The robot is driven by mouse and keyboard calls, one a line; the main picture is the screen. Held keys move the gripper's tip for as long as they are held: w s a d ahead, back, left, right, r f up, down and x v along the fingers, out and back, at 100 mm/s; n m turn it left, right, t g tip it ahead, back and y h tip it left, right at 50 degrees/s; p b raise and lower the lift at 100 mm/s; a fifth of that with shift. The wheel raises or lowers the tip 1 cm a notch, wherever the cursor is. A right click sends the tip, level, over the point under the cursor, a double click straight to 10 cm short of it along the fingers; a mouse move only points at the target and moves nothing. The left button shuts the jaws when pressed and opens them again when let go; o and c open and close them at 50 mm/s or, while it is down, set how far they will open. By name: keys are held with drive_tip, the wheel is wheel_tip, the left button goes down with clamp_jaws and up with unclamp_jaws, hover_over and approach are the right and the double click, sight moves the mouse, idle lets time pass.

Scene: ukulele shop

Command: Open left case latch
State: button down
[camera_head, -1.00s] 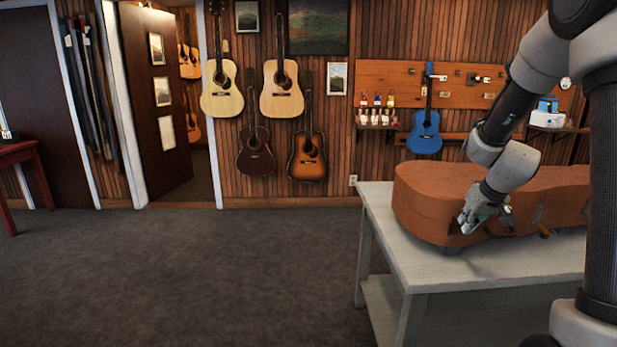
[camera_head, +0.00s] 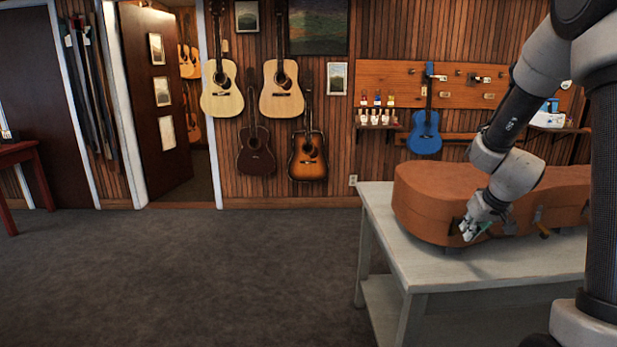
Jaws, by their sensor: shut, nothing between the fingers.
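The brown instrument case (camera_head: 440,203) lies on the grey table at the right, its lid down. My gripper (camera_head: 467,236) is at the case's front side, near its left end, with the fingers pointing down and a little left. The fingers look closed and hold nothing that I can see. The left latch is not clear to me; my gripper covers that part of the case front. Another latch (camera_head: 538,215) shows on the front farther right. Whether my fingertips touch the case I cannot tell.
The grey table (camera_head: 400,246) has a bare strip in front of the case. Guitars and a blue ukulele (camera_head: 425,131) hang on the wall behind. A red table (camera_head: 20,152) stands far left. The dark carpet (camera_head: 230,270) is clear.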

drive_tip(key=shift+s+f, duration=0.25)
drive_tip(key=shift+f, duration=0.3)
drive_tip(key=shift+s+f, duration=0.25)
drive_tip(key=shift+f, duration=0.3)
idle(0.3)
drive_tip(key=shift+f, duration=1)
idle(0.5)
drive_tip(key=s+v, duration=0.1)
drive_tip(key=v, duration=0.7)
idle(0.4)
